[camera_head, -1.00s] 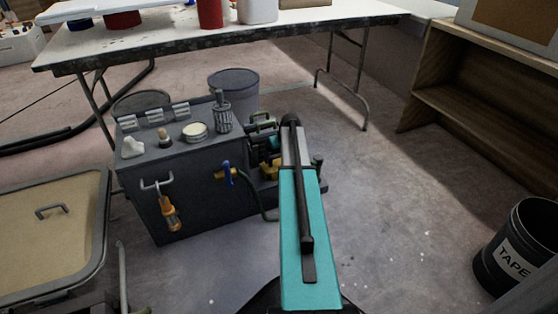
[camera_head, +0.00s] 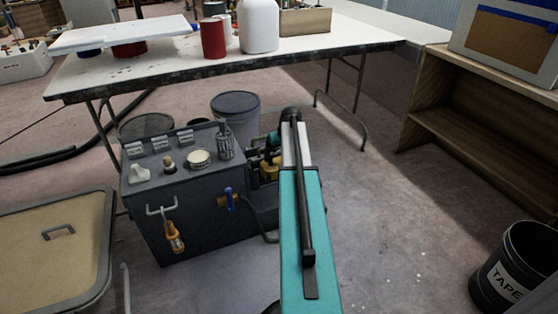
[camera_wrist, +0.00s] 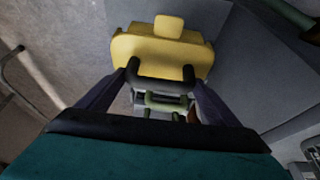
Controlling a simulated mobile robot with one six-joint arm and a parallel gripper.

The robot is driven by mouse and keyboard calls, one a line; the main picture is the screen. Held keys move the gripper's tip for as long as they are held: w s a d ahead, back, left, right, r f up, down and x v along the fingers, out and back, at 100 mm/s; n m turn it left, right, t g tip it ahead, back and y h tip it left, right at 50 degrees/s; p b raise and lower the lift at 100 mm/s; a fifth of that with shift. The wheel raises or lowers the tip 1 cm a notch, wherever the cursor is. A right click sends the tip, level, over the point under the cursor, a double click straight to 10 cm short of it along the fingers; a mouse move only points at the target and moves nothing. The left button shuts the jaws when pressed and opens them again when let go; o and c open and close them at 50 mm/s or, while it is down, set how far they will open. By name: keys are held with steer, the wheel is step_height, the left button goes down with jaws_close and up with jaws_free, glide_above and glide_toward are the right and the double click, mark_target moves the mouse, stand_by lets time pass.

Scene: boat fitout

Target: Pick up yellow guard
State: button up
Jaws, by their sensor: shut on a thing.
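The yellow guard (camera_wrist: 160,52) fills the upper middle of the wrist view, a rounded yellow plate with a small raised tab and a dark handle-like bar on its near side. My gripper (camera_wrist: 161,76) has its two dark fingers converging on that bar and is shut on the guard. In the head view a bit of yellow (camera_head: 270,168) shows just left of my teal arm, beside the grey cabinet. My arm hides the fingertips there. I cannot tell whether the guard is clear of its support.
The grey cabinet (camera_head: 190,205) with knobs, hooks and a blue-handled valve stands left of my arm. A white-topped table (camera_head: 330,45) is behind it. A wooden shelf (camera_head: 480,130) and a black TAPE bin (camera_head: 518,275) are at right. The floor between is clear.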

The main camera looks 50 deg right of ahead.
steer(key=shift+r+p, duration=0.4)
steer(key=shift+r, duration=1.3)
steer(key=shift+s, duration=0.1)
